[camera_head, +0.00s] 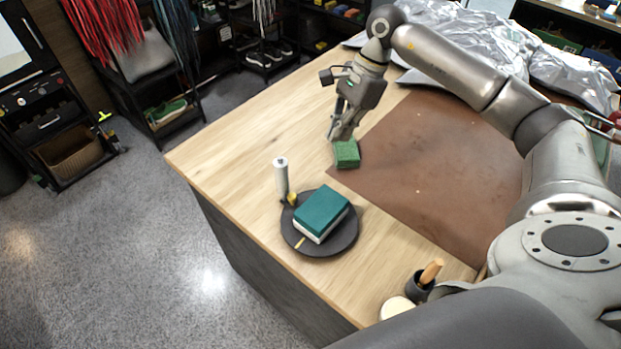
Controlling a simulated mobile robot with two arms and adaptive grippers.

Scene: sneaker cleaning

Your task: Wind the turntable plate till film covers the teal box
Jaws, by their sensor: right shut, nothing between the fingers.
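The teal box (321,209), teal on top with a white lower part, lies on the dark round turntable plate (345,242) near the table's front left edge. A white upright roll (281,176), perhaps the film, stands at the plate's back left edge. A small yellow piece shows by its foot, and a yellow mark lies on the plate's front. No film is visible over the teal box. My right gripper (337,136) points down behind the plate, shut and empty, just above or beside a green block (347,154). Whether they touch is unclear. My left gripper is out of view.
A brown mat (430,165) covers the table's right part. Crumpled silver sheeting (450,45) lies at the back. A dark cup with a wooden-handled tool (428,275) stands at the front right. The wooden table (240,150) is bare left of the roll.

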